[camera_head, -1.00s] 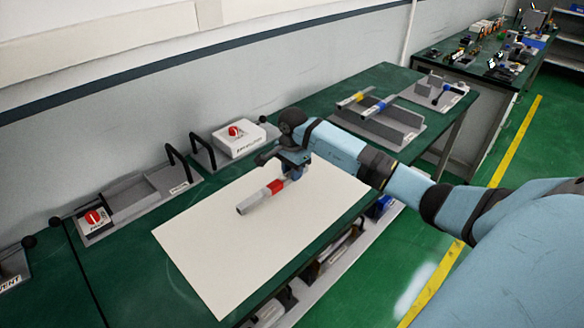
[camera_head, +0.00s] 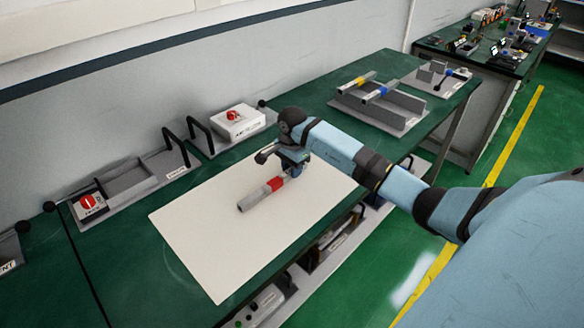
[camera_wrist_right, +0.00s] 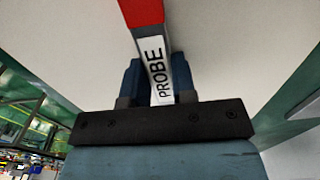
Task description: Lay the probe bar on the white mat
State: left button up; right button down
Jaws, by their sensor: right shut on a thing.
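The probe bar (camera_head: 258,196) is grey with a red band and is over the white mat (camera_head: 220,258) in the head view. In the right wrist view the bar (camera_wrist_right: 150,52) shows its red part and a white label reading PROBE. My right gripper (camera_head: 294,172) is shut on the bar near its labelled end, with a blue finger on each side of it. The bar is roughly level and low over the mat; I cannot tell whether it touches. My left gripper is not in view.
A box with a red button (camera_head: 236,122) and a grey tray (camera_head: 140,186) with black handles stand along the wall side. A grey rack (camera_head: 384,108) with yellow-banded and blue-banded bars is farther back. The near-left part of the mat is bare.

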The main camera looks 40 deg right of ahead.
jog(key=shift+f, duration=0.2)
jog(key=c, duration=0.8)
grip_release()
jog(key=shift+c, duration=0.2)
notch_tip(320, 180, up, 14)
jog(key=b, duration=0.1)
jog(key=shift+f, duration=0.15)
